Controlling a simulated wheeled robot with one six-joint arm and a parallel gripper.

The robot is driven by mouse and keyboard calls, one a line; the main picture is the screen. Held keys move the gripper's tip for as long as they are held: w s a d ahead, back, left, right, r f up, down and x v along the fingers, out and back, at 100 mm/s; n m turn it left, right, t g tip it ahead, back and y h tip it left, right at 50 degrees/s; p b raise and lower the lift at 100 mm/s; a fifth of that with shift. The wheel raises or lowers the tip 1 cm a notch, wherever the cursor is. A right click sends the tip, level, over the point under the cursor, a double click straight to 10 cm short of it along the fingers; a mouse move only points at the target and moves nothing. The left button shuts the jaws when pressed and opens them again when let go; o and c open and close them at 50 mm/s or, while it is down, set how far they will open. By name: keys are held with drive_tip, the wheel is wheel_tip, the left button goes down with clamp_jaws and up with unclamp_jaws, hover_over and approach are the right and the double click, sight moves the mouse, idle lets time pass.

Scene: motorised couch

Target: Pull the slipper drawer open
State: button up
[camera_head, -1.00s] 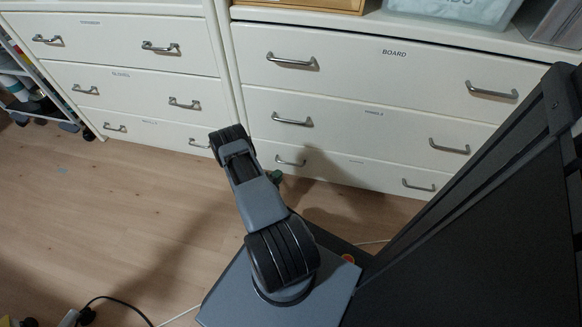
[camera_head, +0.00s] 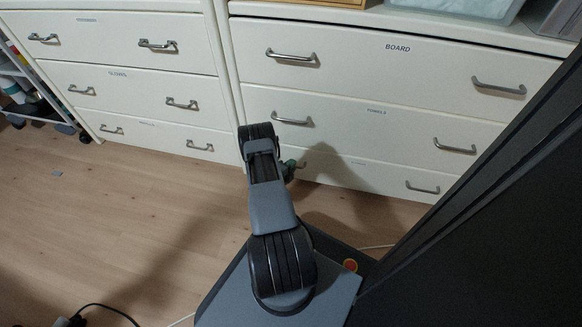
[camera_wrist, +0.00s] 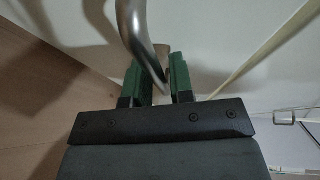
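The bottom drawer (camera_head: 365,172) of the right white cabinet is closed. Its small label cannot be read, so I cannot confirm that it is the slipper drawer. Its right metal handle (camera_head: 422,188) is in plain view; its left handle (camera_head: 302,164) is partly hidden by my gripper (camera_head: 290,171). In the wrist view a curved metal handle (camera_wrist: 134,28) comes down between the two green fingers of my gripper (camera_wrist: 160,86). The fingers stand apart around the handle's lower part, with a gap visible beside it. Whether a finger touches the handle is unclear.
Above it are the closed BOARD drawer (camera_head: 380,62) and a closed middle drawer (camera_head: 375,122). Another white cabinet (camera_head: 130,85) with closed drawers stands to the left. The wooden floor (camera_head: 120,225) in front is mostly clear, with a dark cable (camera_head: 110,300) at the lower left.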

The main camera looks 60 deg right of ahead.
drive_tip(key=shift+c, duration=0.3)
clamp_jaws()
